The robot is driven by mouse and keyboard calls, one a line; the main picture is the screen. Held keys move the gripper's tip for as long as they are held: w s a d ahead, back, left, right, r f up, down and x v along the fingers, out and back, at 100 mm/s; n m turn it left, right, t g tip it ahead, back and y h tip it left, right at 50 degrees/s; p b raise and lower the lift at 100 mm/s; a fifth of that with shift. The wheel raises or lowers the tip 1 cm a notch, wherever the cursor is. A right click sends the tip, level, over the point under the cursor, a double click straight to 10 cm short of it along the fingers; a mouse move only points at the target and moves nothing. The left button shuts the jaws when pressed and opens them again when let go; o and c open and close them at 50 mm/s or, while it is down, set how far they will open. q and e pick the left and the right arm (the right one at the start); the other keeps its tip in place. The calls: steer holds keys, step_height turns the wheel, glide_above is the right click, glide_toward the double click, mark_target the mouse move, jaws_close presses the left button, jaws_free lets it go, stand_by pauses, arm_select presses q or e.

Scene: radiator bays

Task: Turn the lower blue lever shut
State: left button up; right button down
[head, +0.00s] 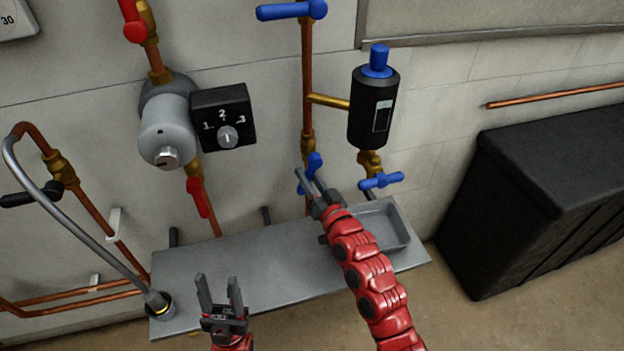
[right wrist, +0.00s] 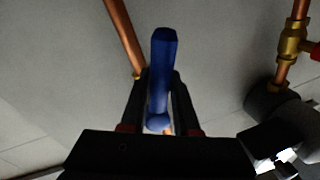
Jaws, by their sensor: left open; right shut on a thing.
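The lower blue lever (head: 314,162) sits on the vertical copper pipe, below the brass fitting and above the grey shelf. My right gripper (head: 312,178) is shut on it and partly hides it. In the right wrist view the blue lever (right wrist: 163,75) stands between the two dark fingers (right wrist: 160,100). Its exact angle to the pipe is hard to tell. The upper blue lever (head: 290,11) lies crosswise at the top of the same pipe. My left gripper (head: 218,280) is open and empty, in front of the grey shelf's left part.
Another blue lever (head: 381,181) is below the black cylinder (head: 373,110), right of my right gripper. A grey tray (head: 400,232) is on the shelf (head: 270,268). A grey pump (head: 167,130), red levers (head: 198,198) and a hose (head: 75,220) are left. A black box (head: 540,190) stands right.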

steer(key=m, duration=0.2)
steer(key=a+m, duration=0.1)
steer(key=shift+s+r+t+b, duration=0.2)
steer(key=shift+r+t+b, duration=0.05)
steer(key=shift+t+b, duration=0.05)
steer(key=m, duration=0.2)
steer(key=a+r+m, duration=0.1)
steer(key=m, duration=0.1)
steer(key=shift+s+r+t, duration=0.1)
steer(key=shift+s+t, duration=0.05)
steer(key=shift+t, duration=0.25)
steer(key=shift+s+a+r+m+t+h, duration=0.15)
steer(key=shift+r+m+h, duration=0.3)
steer(key=shift+m, duration=1)
steer(key=shift+a+r+m+t+h, duration=0.25)
steer(key=shift+r+m+h, duration=0.2)
steer(key=shift+m, duration=1.05)
steer(key=shift+s+a+r+m+t+h, duration=0.15)
steer(key=shift+r+m+h, duration=0.3)
steer(key=shift+m, duration=1)
steer(key=shift+w+r, duration=0.1)
steer(key=shift+r, duration=0.05)
steer(key=c, duration=0.7)
jaws_free()
steer(key=shift+o, duration=0.2)
steer(key=v, duration=1.7)
steer(key=shift+d, duration=0.15)
